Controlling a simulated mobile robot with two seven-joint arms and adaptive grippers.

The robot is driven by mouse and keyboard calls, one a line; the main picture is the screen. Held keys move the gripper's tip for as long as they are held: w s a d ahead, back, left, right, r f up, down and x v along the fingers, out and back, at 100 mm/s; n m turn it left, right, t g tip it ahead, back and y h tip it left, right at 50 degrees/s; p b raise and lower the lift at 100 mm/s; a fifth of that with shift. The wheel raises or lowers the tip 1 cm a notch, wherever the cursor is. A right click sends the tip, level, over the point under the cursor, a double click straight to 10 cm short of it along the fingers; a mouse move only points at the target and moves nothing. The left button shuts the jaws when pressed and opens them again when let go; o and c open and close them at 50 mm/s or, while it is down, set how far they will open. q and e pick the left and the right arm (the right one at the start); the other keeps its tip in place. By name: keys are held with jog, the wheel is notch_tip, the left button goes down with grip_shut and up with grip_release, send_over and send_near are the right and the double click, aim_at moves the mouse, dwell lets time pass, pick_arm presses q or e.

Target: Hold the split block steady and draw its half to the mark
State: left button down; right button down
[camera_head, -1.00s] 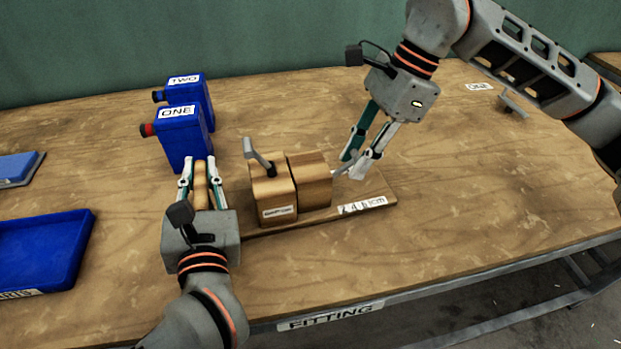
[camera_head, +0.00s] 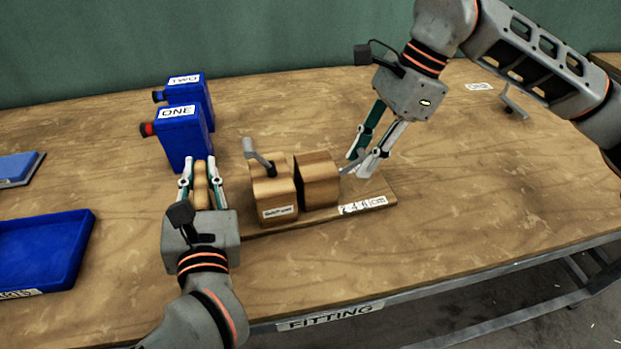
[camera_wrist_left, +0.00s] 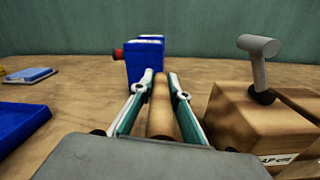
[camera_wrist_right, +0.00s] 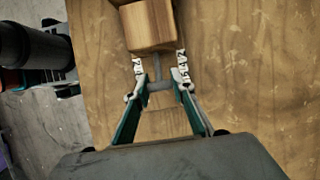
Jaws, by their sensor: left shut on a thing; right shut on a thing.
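The split wooden block stands on a wooden base board (camera_head: 290,226) on the bench. Its left half (camera_head: 275,193) carries a grey lever and a white label. Its right half (camera_head: 318,182) stands a narrow gap apart from it and has a grey handle (camera_head: 350,163) on its right side. My left gripper (camera_head: 202,172) is shut on an upright wooden post (camera_wrist_left: 161,108) left of the block. My right gripper (camera_head: 362,162) is shut on the grey handle, also seen in the right wrist view (camera_wrist_right: 160,86). A scale strip (camera_head: 362,205) marked in cm lies along the board's front right.
Two blue containers labelled ONE (camera_head: 182,138) and TWO (camera_head: 190,95) stand behind my left gripper. A blue tray (camera_head: 45,255) lies at the left, with a blue flat item (camera_head: 18,168) behind it.

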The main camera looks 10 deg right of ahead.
jog(key=shift+d, duration=0.35)
jog(key=c, duration=1.6)
grip_release()
jog(key=shift+c, duration=0.2)
jog(key=shift+r, duration=0.1)
jog(key=v, duration=1.2)
pick_arm(q)
jog(key=c, duration=1.9)
grip_release()
